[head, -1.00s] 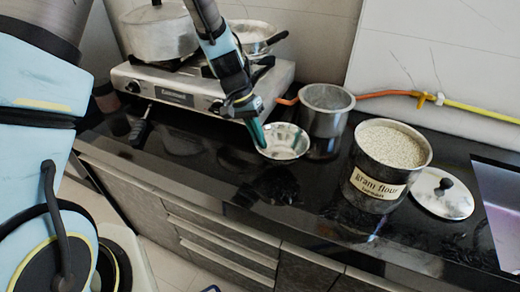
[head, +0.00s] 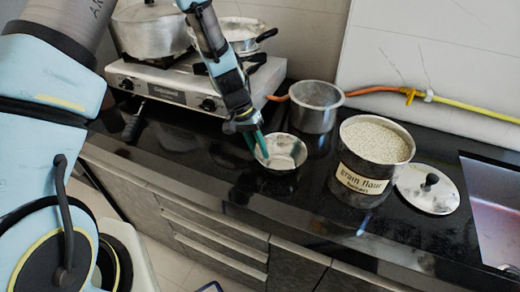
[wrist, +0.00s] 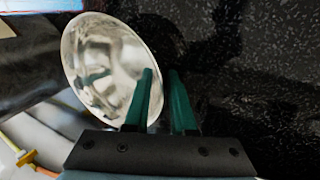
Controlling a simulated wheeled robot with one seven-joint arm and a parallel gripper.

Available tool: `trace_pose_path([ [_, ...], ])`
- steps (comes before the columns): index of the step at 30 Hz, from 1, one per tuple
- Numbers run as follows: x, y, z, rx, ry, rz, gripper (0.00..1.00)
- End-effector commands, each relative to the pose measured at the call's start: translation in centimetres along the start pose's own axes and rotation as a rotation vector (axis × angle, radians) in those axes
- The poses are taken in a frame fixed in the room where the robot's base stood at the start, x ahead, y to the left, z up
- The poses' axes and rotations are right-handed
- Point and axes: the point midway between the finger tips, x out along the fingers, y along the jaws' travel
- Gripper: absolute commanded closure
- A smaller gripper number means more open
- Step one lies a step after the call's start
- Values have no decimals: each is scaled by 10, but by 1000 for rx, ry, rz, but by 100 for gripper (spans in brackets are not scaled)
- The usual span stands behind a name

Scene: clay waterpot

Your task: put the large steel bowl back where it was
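The steel bowl (head: 285,148) is over the black counter, in front of a steel pot. My gripper (head: 261,150) comes down at its left edge. In the wrist view, the bowl (wrist: 88,65) shows its shiny inside. The two green fingers (wrist: 161,72) are close together, one over the inside of the bowl and one outside, with the rim between them. The gripper looks shut on this rim. I cannot tell whether the bowl's base touches the counter.
A steel pot (head: 312,118) stands behind the bowl, and a gram flour canister (head: 362,182) to its right. A lid (head: 418,195) lies by the sink (head: 492,215). A stove (head: 165,88) with cookware stands at the back left. The counter's front left is clear.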

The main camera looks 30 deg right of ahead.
Motion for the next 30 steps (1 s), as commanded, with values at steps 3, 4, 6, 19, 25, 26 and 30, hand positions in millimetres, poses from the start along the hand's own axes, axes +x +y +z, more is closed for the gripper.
trace_pose_path([
  [3, 0, 0, 0, 0, 0, 0, 67],
  [4, 0, 0, 0, 0, 0, 0, 67],
  [6, 0, 0, 0, 0, 0, 0, 67],
  [19, -36, 0, -2, 2, 6, -1, 67],
  [25, -79, 0, -1, 1, 6, -2, 67],
  [26, -85, 0, -1, 1, 5, -1, 67],
  [30, -107, 0, -1, 0, 4, -1, 67],
])
